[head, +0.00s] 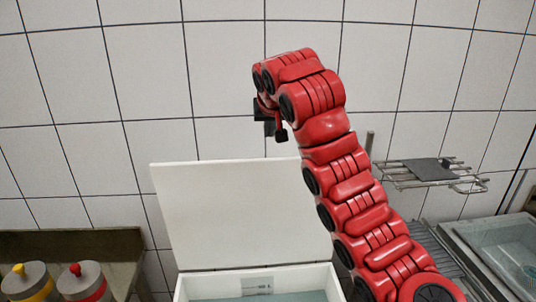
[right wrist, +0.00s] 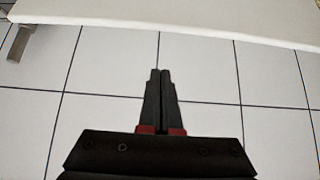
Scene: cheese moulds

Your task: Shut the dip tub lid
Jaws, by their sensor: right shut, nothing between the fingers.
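The dip tub (head: 258,281) is a white box at the bottom middle of the head view, with bluish liquid inside. Its white lid (head: 235,212) stands open and roughly upright at the back of the tub. My right gripper (head: 277,130) is above the lid's top edge, towards its right end. In the right wrist view the fingers of my right gripper (right wrist: 160,75) are together and empty, in front of the tiled wall. A white edge, likely the lid (right wrist: 180,14), crosses the top of that view, apart from the fingertips. My left gripper is not in view.
A wire rack (head: 430,172) with a dark plate is on the wall at right. A metal basin (head: 500,250) stands at far right. Two grey containers, with a yellow top (head: 30,283) and a red top (head: 82,284), stand at lower left by a metal trough (head: 75,243).

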